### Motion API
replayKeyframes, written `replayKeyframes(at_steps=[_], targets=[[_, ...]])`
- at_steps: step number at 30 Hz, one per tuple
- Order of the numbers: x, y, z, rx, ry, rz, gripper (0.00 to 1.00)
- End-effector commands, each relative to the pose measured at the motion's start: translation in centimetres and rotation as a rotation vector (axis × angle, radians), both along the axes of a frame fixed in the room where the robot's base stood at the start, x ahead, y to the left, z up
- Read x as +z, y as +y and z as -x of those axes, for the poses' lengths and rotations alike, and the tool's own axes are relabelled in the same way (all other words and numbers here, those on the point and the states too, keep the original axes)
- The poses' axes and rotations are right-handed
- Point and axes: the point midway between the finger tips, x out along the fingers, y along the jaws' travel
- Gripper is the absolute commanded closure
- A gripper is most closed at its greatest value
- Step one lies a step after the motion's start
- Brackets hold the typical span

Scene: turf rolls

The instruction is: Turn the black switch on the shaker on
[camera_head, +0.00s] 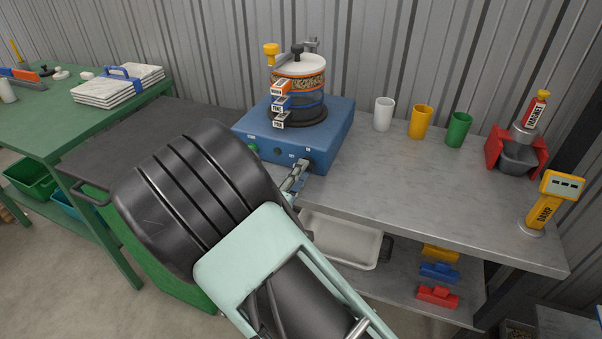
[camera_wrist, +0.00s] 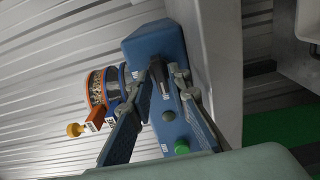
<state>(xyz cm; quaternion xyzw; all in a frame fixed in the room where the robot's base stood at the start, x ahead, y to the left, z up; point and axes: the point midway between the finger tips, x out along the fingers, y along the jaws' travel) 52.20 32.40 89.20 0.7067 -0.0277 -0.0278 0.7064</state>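The shaker (camera_head: 338,130) is a blue box with a stack of sieves on top, at the bench's left end. Its blue body (camera_wrist: 150,42) also shows in the wrist view. The black switch (camera_wrist: 158,76) sticks out from its front panel. My gripper (camera_wrist: 157,74) is at the panel, with one finger on each side of the switch. The fingers are apart, and I cannot tell whether either touches the switch. In the head view my gripper (camera_head: 296,174) is at the panel's right end, and the switch is hard to make out there.
A green button (camera_head: 253,148) and a small dark button (camera_head: 277,153) sit left of my fingers on the panel. White, yellow and green cups (camera_head: 459,130) stand to the right on the grey bench (camera_head: 400,185). A white tray (camera_head: 340,240) lies below.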

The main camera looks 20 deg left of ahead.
Motion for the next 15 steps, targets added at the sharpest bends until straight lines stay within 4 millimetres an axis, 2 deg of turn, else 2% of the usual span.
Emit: replayKeyframes(at_steps=[10,15], targets=[[0.02,-0.05,-0.54,0.0,-0.001,0.001,0.83],[0.02,-0.05,-0.52,0.0,0.0,0.0,1.0]])
